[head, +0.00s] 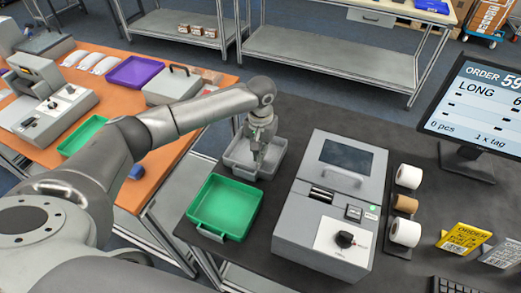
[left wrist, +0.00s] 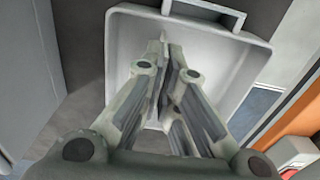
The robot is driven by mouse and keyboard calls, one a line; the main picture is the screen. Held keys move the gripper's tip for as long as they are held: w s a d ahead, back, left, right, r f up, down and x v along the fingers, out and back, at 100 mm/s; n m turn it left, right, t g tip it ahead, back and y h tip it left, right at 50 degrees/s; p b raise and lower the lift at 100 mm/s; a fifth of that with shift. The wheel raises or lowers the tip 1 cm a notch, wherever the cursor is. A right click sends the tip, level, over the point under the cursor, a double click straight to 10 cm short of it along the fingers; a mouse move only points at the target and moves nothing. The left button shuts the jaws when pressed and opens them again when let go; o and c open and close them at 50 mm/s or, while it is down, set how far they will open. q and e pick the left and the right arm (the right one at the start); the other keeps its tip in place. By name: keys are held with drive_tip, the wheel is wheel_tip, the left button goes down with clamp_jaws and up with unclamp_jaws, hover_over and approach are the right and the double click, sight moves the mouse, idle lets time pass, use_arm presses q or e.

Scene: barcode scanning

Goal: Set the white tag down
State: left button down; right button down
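My left gripper (head: 257,158) is over the grey tray (head: 234,166), with its fingers reaching down into it. In the left wrist view the fingers (left wrist: 168,52) are close together, pointing at the tray's inside. A thin pale strip between the fingertips looks like the white tag (left wrist: 165,72) seen edge-on, mostly hidden by the fingers. The grey tray's wall and handle (left wrist: 205,10) show behind the fingertips. I cannot tell whether the tag touches the tray floor. My right gripper is not in view.
An empty green tray (head: 224,205) stands in front of the grey tray. A grey label machine (head: 330,205) stands to the right, with rolls (head: 406,204) beside it. A screen (head: 478,105) and order cards (head: 463,239) are farther right. An orange table (head: 120,180) is at left.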

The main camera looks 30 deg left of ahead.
use_arm(q)
drive_tip(key=c, duration=2.1)
unclamp_jaws()
drive_tip(key=shift+f, duration=0.1)
drive_tip(key=o, duration=0.5)
drive_tip(key=shift+c, duration=0.2)
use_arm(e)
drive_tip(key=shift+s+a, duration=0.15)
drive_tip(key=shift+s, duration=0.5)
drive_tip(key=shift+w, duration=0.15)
